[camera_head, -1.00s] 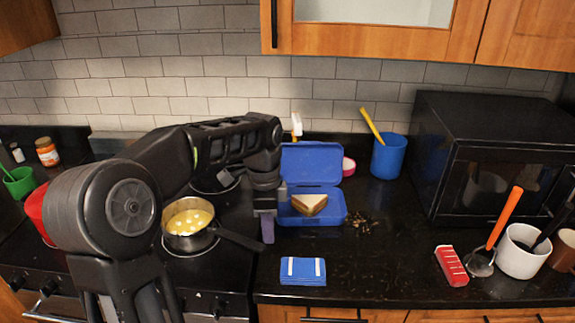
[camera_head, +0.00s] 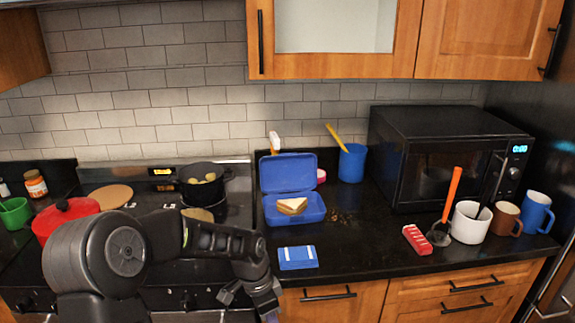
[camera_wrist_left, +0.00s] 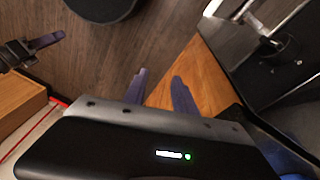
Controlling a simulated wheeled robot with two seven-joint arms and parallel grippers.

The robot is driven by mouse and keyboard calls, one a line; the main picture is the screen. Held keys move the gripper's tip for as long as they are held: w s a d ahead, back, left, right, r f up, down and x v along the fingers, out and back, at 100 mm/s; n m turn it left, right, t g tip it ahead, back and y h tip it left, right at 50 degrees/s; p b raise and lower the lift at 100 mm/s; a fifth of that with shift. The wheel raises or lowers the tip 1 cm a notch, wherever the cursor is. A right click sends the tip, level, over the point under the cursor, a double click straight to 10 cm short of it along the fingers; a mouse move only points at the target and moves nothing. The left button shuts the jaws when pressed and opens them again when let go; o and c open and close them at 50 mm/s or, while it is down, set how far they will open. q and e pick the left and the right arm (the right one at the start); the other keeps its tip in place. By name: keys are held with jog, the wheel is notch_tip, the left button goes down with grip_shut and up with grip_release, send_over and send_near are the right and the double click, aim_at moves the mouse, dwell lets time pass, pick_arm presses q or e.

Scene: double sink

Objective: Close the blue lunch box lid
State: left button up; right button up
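The blue lunch box (camera_head: 294,216) stands on the dark counter in the head view. Its lid (camera_head: 288,172) is open, standing up at the back of the box. A sandwich (camera_head: 292,206) sits in the box. My left gripper (camera_head: 268,312) is low at the counter's front edge, below and in front of the box and apart from it. In the left wrist view, its two purple fingers (camera_wrist_left: 158,84) are spread with nothing between them. A dark gripper with a purple finger (camera_wrist_left: 40,45), seemingly my right one, shows at that view's left edge; its opening is unclear.
A blue-and-white folded cloth-like item (camera_head: 298,258) lies in front of the box. A blue cup (camera_head: 352,164) and the microwave (camera_head: 440,160) stand right of it. A black pot (camera_head: 205,186) and red pot (camera_head: 66,216) are on the stove. Dark crumbs lie beside the box.

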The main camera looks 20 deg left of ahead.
pick_arm(q)
jog(key=s+d+f+n+h, duration=0.2)
jog(key=s+d+f+n, duration=0.35)
jog(key=d+f, duration=0.7)
jog(key=s+d+f+n, duration=0.2)
jog(key=s+d+f, duration=0.1)
jog(key=s, duration=0.4)
jog(key=s+d+f+n, duration=0.3)
jog(key=s+f, duration=0.3)
jog(key=s, duration=0.2)
jog(key=shift+s+d+f, duration=0.15)
jog(key=shift+s+f, duration=0.1)
jog(key=shift+s, duration=0.05)
